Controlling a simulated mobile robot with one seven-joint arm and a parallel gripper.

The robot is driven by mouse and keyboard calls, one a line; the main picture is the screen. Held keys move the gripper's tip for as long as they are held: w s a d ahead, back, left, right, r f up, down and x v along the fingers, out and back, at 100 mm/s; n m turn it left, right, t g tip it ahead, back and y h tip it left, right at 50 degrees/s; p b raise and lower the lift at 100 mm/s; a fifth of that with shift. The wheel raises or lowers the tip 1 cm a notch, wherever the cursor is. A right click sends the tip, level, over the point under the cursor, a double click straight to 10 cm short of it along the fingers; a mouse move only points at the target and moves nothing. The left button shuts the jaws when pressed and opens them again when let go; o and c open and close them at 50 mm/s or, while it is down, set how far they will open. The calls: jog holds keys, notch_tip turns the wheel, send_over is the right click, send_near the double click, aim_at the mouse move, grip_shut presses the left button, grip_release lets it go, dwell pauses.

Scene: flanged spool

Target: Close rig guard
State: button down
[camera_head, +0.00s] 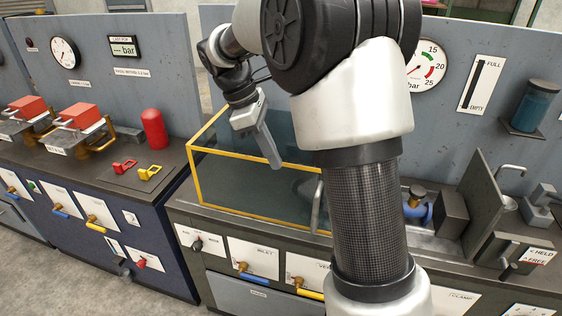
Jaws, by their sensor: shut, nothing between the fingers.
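The rig guard is a clear box with a yellow frame (262,214) on the left part of the middle bench. Its top left and front edges show, but my arm hides its right end. A grey curved bar, perhaps its handle (316,207), shows at the front beside my arm. The blue fitting (416,212) and dark blocks to the right of my arm appear uncovered. My gripper (277,163) points down over the guard area, shut and empty. I cannot tell whether it touches the guard.
The left bench carries red-topped clamps (80,115), a red cylinder (154,129) and small red and yellow tags. A dark upright plate (484,195) stands right of the fitting. Labelled valve levers (252,277) line the bench front. A gauge panel (458,110) stands behind.

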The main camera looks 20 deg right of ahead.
jog(key=s+d+f, duration=0.3)
jog(key=d+f, duration=0.4)
jog(key=f, duration=0.2)
jog(key=shift+f, duration=0.15)
jog(key=shift+d, duration=0.15)
